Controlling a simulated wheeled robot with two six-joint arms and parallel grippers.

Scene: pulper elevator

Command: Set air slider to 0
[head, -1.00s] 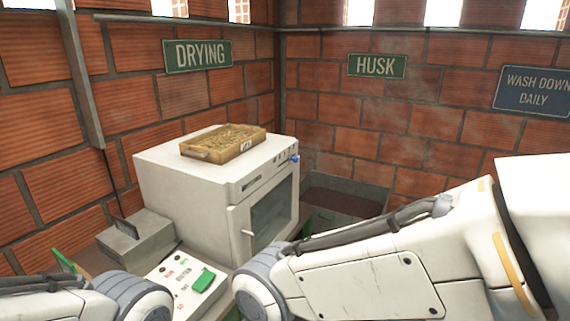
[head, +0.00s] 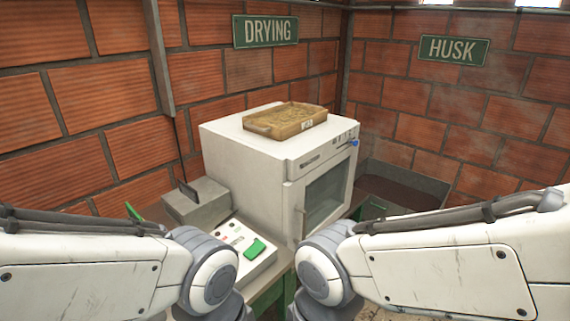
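No part in view is readable as the air slider. A white oven-like machine (head: 240,159) with a glass door stands on the table, with a blue knob (head: 354,143) and small controls along its upper front. A control panel (head: 258,268) with small buttons and a green switch (head: 255,249) sits in front of it; its labels are too small to read. A grey box (head: 198,208) with a dark upright piece (head: 188,191) on top stands left of the machine. Both my arms cross the lower picture, but neither gripper shows.
A wooden tray (head: 262,131) of grain-like material lies on top of the machine. A dark bin (head: 405,188) stands in the back corner under the HUSK sign (head: 453,50). The DRYING sign (head: 265,31) hangs on the brick wall. My forearms hide much of the lower foreground.

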